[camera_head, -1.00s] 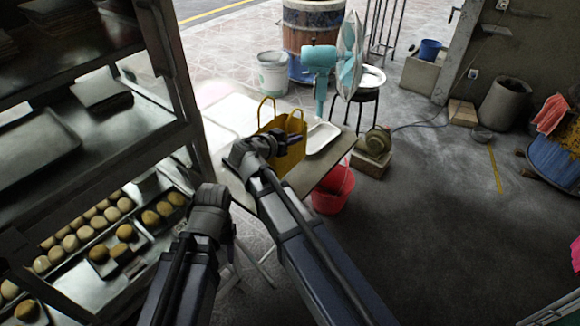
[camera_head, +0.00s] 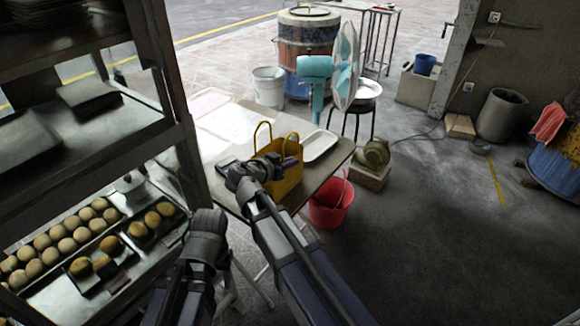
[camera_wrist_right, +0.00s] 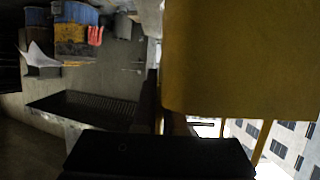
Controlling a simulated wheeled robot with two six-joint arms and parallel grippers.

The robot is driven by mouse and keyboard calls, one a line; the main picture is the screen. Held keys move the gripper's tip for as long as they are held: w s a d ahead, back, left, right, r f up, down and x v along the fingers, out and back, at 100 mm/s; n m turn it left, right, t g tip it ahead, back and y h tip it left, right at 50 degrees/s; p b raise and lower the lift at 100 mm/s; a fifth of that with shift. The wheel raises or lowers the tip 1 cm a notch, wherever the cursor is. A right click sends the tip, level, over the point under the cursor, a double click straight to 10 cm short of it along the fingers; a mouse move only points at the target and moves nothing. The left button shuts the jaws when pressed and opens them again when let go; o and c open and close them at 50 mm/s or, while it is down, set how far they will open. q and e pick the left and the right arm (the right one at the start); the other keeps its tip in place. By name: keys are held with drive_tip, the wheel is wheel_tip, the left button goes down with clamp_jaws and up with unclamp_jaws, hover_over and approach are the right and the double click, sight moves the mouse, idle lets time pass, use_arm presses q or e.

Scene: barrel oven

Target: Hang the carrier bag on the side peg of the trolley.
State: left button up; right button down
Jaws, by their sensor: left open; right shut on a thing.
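The yellow carrier bag (camera_head: 290,180) stands upright at the folding table, its two handles (camera_head: 263,135) sticking up. I cannot tell whether its base touches the table. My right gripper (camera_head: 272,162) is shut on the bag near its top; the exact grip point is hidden. In the right wrist view the bag (camera_wrist_right: 240,60) fills the upper right, with my dark gripper (camera_wrist_right: 160,155) below it. My left gripper (camera_head: 208,225) is open and empty, low beside the rack. The shelved metal trolley (camera_head: 165,60) stands at the left. I cannot make out its side peg.
The table (camera_head: 225,150) carries a white tray (camera_head: 320,145) right of the bag. Bun trays (camera_head: 110,260) fill the trolley's lower shelf.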

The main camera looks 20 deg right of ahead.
drive_tip(key=shift+f, duration=0.15)
use_arm(q)
drive_tip(key=shift+f, duration=0.15)
use_arm(e)
drive_tip(key=c, duration=1)
unclamp_jaws()
